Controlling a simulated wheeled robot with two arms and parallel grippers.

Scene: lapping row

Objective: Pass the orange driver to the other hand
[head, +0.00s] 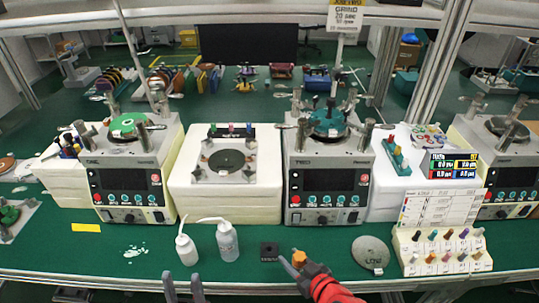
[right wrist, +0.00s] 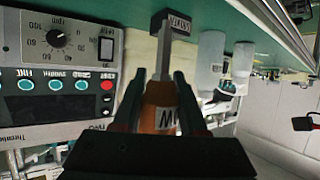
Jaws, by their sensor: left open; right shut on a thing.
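The orange driver (head: 299,256) is in my right gripper (head: 296,265), above the front of the green bench. In the right wrist view, the fingers of my right gripper (right wrist: 158,95) are shut on the driver's orange handle (right wrist: 160,110), which has dark lettering. Its grey shaft points away from the gripper towards a dark labelled block (right wrist: 171,22); I cannot tell whether they touch. My left gripper (head: 183,287) is open and empty at the bottom edge of the head view, to the left of the driver and apart from it. Its two grey fingers point upward.
Two white squeeze bottles (head: 227,241) stand between the grippers, further back. A small black square block (head: 269,251) sits left of the driver. A grey round disc (head: 370,252) and a rack of coloured pegs (head: 445,252) are to the right. Lapping machines (head: 328,180) line the back.

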